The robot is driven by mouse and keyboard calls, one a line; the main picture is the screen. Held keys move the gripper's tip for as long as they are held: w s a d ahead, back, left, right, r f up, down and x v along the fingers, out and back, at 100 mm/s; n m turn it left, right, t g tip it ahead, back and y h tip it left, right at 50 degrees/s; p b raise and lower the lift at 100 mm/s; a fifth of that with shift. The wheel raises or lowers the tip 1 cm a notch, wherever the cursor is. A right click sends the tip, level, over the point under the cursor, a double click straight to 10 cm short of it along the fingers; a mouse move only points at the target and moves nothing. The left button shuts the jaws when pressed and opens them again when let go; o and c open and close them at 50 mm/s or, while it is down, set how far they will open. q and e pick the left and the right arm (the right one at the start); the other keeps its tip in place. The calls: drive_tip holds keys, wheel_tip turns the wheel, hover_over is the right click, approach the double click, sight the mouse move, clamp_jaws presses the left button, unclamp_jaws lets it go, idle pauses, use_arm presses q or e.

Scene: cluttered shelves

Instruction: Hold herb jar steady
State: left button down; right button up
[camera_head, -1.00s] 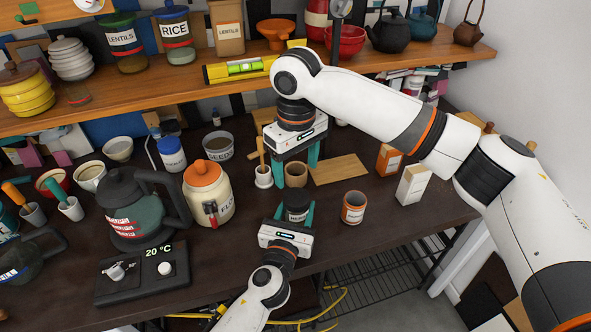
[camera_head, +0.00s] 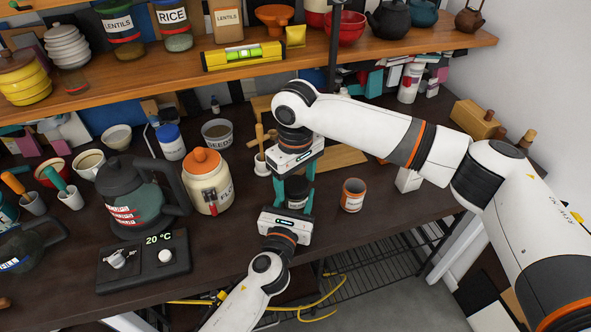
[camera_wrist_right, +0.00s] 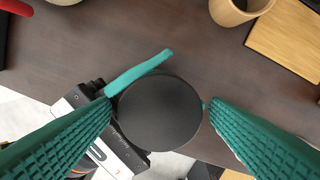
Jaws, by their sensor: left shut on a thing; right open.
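The herb jar (camera_head: 297,188) is a small dark jar with a black lid and a pale label, low in the middle of the head view. My left gripper (camera_head: 292,198) is shut on it from the front, with teal fingers on either side. My right gripper (camera_head: 297,172) is directly above the jar, pointing down and open. In the right wrist view, the round black lid (camera_wrist_right: 160,113) lies between my right gripper's (camera_wrist_right: 160,108) spread teal fingers.
An orange-labelled cup (camera_head: 353,195) stands right of the jar, and a wooden board (camera_head: 340,157) lies behind it. A flour jar (camera_head: 207,182) and a kettle (camera_head: 135,200) stand to the left. The wooden shelf (camera_head: 140,83) runs behind the arms.

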drive_tip(key=c, duration=1)
drive_tip(key=o, duration=1.2)
drive_tip(key=shift+c, duration=0.2)
wheel_tip(320, 180, up, 12)
use_arm(q)
drive_tip(key=c, duration=0.5)
unclamp_jaws()
